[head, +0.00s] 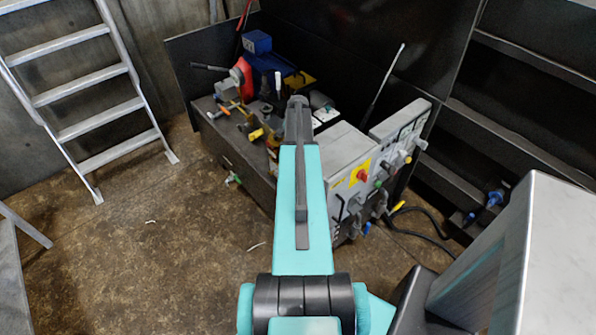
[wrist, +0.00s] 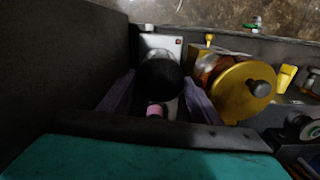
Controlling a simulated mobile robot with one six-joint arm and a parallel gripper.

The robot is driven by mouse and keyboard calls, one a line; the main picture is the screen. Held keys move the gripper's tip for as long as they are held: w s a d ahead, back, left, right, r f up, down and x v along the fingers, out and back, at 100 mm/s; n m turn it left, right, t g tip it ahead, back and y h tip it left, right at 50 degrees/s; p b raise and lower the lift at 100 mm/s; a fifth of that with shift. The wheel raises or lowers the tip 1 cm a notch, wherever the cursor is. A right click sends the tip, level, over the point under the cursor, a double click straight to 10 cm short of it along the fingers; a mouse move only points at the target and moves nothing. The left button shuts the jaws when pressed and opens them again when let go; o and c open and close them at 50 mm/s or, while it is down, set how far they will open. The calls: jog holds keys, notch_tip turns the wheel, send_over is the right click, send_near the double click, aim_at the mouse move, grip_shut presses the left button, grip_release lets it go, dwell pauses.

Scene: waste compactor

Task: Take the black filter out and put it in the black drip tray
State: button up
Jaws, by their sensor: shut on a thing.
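My gripper (wrist: 158,88) shows in the wrist view with a finger on each side of a round black part, which looks like the black filter (wrist: 160,76). The fingers are shut on it. Behind it is a pale plate (wrist: 168,44) with a clear or shiny rounded piece, partly covered by the black part. I cannot tell whether the filter is still seated or free. In the head view, my arm reaches over the cluttered bench and hides the filter. I cannot make out the black drip tray for certain in either view.
A yellow round cap with a grey knob (wrist: 243,94) is close right of my gripper. A dark wall (wrist: 60,60) is close left.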

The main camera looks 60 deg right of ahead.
jog(key=shift+r+p, duration=0.7)
jog(key=shift+r, duration=0.9)
jog(key=w+a+r+n, duration=0.4)
jog(key=w+a+r, duration=0.3)
jog(key=w+a, duration=0.5)
jog(key=w+a+r+n, duration=0.4)
jog(key=w+a+r, duration=0.2)
jog(key=w+a, duration=0.6)
jog(key=a+r+n, duration=0.3)
jog(key=a+r, duration=0.1)
jog(key=a, duration=0.7)
jog(key=w+a+r+n, duration=0.1)
jog(key=a+r+n, duration=0.2)
jog(key=a, duration=0.9)
jog(key=a+r+n, duration=0.2)
jog(key=a+r, duration=0.4)
jog(key=a, duration=0.5)
jog(key=shift+w+a+n, duration=0.3)
jog(key=shift+w+n, duration=0.05)
jog(key=shift+n, duration=0.05)
